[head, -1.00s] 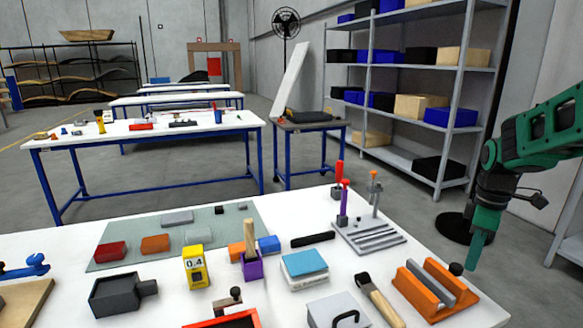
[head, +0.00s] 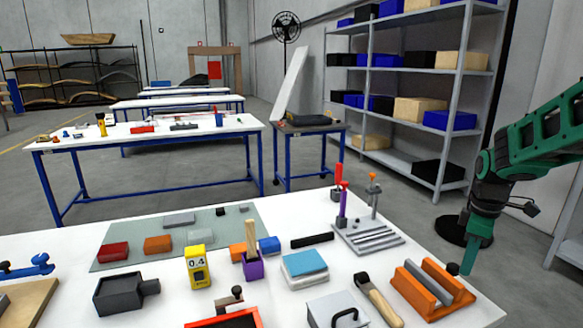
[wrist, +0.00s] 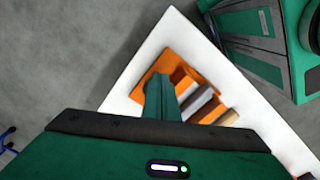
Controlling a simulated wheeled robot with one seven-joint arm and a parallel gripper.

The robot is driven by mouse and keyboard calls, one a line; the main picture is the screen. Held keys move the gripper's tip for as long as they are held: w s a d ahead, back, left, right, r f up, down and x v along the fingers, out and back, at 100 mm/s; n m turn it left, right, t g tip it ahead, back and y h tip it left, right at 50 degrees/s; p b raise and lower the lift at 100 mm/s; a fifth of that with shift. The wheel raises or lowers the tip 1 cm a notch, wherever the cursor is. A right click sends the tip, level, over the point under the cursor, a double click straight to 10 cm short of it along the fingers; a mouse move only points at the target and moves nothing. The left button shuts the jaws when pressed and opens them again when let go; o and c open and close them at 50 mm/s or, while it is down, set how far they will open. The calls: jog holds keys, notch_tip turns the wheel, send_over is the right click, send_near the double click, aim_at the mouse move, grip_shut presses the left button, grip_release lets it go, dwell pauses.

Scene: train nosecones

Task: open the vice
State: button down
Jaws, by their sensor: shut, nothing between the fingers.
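The orange vice (head: 408,289) stands at the right front of the white table, with a grey bar (head: 436,281) lying between its orange sides. A small black knob (head: 453,268) sticks out at its right end. My gripper (head: 469,272) is shut and empty, its fingers pointing down just right of the knob. I cannot tell whether they touch it. In the wrist view, the shut fingers (wrist: 161,92) overlap the orange vice (wrist: 184,69), and the knob is not visible there.
A wooden-handled tool (head: 378,301) lies left of the vice, beside a grey box (head: 337,309) with a black handle. A grey slotted fixture (head: 372,241) stands behind. The table's right edge is close to the vice, with open floor beyond.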

jog(key=shift+s+d+f, duration=0.1)
jog(key=shift+d+f, duration=0.2)
jog(key=shift+f, duration=0.05)
dwell(0.6)
jog(key=shift+w+d+f, duration=0.1)
jog(key=shift+w, duration=0.1)
jog(key=w, duration=0.1)
jog(key=f, duration=0.1)
jog(key=w, duration=0.1)
jog(key=shift+w+d+f, duration=0.25)
jog(key=shift+w, duration=0.1)
jog(key=shift+s+a+r, duration=0.1)
jog(key=shift+s+r, duration=0.45)
jog(key=shift+d+r, duration=0.2)
jog(key=shift+d, duration=0.1)
notch_tip(320, 180, up, 6)
jog(key=shift+s, duration=0.15)
